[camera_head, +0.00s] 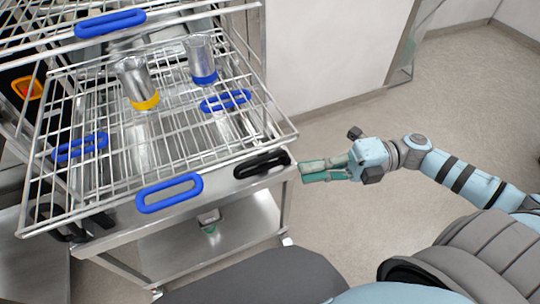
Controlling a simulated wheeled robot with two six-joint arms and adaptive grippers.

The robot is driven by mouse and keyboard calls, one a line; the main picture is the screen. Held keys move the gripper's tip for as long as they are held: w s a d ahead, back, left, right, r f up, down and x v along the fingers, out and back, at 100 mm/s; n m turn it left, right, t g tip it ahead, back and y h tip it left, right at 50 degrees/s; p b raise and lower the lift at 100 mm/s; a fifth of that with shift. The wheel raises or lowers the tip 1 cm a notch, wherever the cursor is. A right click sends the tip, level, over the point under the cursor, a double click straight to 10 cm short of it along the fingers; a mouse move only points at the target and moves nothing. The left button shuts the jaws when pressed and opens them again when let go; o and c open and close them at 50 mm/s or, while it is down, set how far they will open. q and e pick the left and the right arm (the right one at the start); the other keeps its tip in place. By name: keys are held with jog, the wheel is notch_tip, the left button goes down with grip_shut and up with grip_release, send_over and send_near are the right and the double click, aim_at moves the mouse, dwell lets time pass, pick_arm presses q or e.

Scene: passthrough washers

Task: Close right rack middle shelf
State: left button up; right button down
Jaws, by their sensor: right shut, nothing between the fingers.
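A wire rack shelf (75,199) is pulled out toward me at the left, over a steel cart. It has a blue oval handle (170,193) on its front edge. A metal cup with a yellow band (137,82) and a metal cup with a blue band (201,60) are on this level, both tilted in the picture. Another wire shelf with a blue handle (110,23) is above it at the top left. My right gripper (305,172) is shut and empty, just right of the shelf's front right corner, apart from the blue handle. My left gripper is not in view.
The steel cart (226,236) has black handles, one near my right gripper (262,165). A small grey object with a green end (209,220) is on its lower shelf. Open floor (345,235) lies to the right. A white wall (325,50) stands behind.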

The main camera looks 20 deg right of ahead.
jog(key=w+a, duration=0.5)
jog(key=a, duration=0.1)
jog(key=shift+w+a, duration=0.2)
jog(key=shift+w, duration=0.2)
